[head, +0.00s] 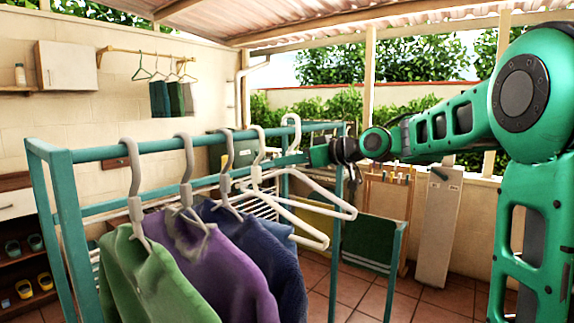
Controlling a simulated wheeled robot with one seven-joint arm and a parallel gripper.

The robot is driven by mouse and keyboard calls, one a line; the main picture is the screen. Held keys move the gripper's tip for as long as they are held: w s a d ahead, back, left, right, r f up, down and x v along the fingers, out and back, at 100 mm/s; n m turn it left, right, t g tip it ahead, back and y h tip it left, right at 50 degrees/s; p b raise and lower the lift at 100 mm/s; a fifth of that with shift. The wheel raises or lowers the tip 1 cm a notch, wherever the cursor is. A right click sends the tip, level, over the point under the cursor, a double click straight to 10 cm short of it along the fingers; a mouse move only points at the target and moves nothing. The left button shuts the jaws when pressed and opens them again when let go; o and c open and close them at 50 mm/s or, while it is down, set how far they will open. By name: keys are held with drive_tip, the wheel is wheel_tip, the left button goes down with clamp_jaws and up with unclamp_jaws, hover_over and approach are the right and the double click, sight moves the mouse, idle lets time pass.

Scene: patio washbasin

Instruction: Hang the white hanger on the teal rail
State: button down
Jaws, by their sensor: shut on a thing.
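The teal rail (98,153) is the top bar of a teal rack and runs from front left to back right. My gripper (306,157) reaches in from the right, near the rail's far end. It is shut on the white hanger (291,120), close below its hook. The hook shows at the rail's height; I cannot tell whether it is over the rail. The hanger's arms slope down to the right and overlap pale hanger parts in front. Another pale hook (257,140) is on the rail just to the left.
Grey hangers on the rail carry a green garment (150,280), a purple garment (215,265) and a navy garment (262,255). A green folded panel (370,240) and a white board (438,228) stand behind at the right. Tiled floor is open below.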

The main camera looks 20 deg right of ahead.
drive_tip(key=shift+w+a, duration=0.1)
drive_tip(key=shift+w+a, duration=0.6)
drive_tip(key=shift+w, duration=0.25)
drive_tip(key=shift+w+a, duration=0.6)
drive_tip(key=shift+w, duration=0.25)
drive_tip(key=shift+f, duration=1.3)
drive_tip(key=c, duration=1.7)
unclamp_jaws()
